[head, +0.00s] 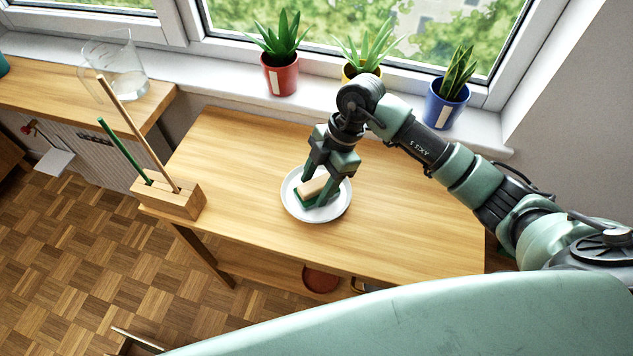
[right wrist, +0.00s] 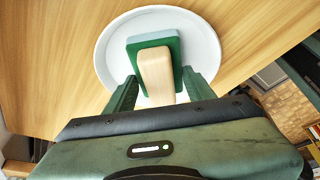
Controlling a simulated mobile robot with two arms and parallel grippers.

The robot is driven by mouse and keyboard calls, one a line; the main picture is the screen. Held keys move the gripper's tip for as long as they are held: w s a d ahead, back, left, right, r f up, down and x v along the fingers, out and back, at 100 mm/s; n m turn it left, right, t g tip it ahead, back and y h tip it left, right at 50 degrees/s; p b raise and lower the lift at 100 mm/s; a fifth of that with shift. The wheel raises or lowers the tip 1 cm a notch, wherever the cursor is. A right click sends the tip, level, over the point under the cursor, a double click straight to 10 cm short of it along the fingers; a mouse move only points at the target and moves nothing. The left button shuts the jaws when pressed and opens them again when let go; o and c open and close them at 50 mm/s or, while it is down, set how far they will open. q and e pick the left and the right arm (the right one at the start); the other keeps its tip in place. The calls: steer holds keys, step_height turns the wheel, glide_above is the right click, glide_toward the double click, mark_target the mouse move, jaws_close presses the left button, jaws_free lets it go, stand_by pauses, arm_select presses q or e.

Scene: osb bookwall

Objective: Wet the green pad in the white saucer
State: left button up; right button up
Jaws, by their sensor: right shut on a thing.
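The white saucer (head: 338,212) lies on the wooden table, and it also shows in the right wrist view (right wrist: 108,48). The green pad (head: 303,199) is over the saucer's middle, within its rim; I cannot tell whether it touches the saucer. In the right wrist view the pad (right wrist: 177,55) has a pale wooden handle (right wrist: 156,75) and a blue-grey layer at its far edge. My right gripper (head: 318,192) is shut on the handle, one finger at each side. My left gripper is out of view.
A glass vessel with some clear liquid (head: 125,85) stands on the left counter. A wooden block (head: 180,203) with two upright sticks stands at the table's left end. Potted plants in red (head: 280,78), yellow and blue (head: 443,108) line the windowsill. The table right of the saucer is clear.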

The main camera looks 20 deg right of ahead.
mark_target(309, 187)
steer(key=shift+r, duration=0.1)
stand_by(0.3)
steer(key=shift+r+p, duration=2.45)
steer(key=shift+p, duration=0.05)
stand_by(0.4)
step_height(309, 187, up, 4)
steer(key=p, duration=0.4)
stand_by(0.7)
